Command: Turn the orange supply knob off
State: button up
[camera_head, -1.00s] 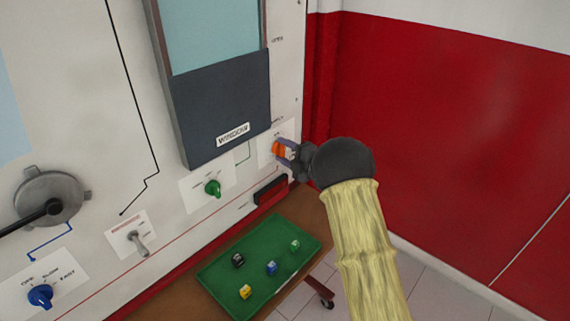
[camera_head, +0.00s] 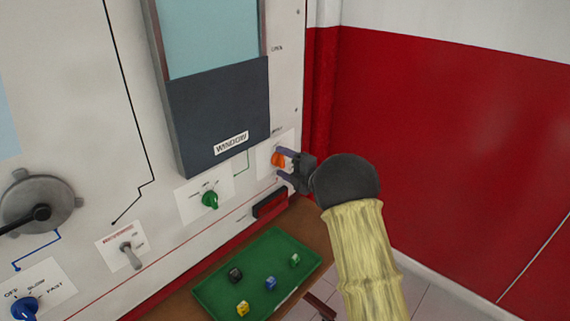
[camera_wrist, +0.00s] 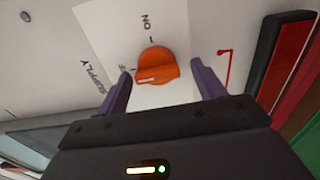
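The orange supply knob (camera_head: 276,160) is on a white label plate at the panel's right edge, below and right of the window. In the wrist view the knob (camera_wrist: 158,66) has a white pointer mark on its left side, toward a partly hidden label near the word SUPPLY. The ON label is above the knob, and the pointer is turned away from it. My gripper (camera_head: 281,163) is open, its two purple fingers (camera_wrist: 161,75) on either side of the knob's near part, with visible gaps between fingers and knob.
A green knob (camera_head: 210,200), a toggle switch (camera_head: 130,256) and a blue knob (camera_head: 24,309) are on the panel to the left. A red box (camera_head: 270,204) is just below my gripper. A green tray (camera_head: 215,292) with several small cubes is below.

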jog(key=b+v, duration=0.2)
jog(key=v, duration=1.5)
jog(key=shift+d, duration=0.2)
jog(key=shift+s, duration=0.1)
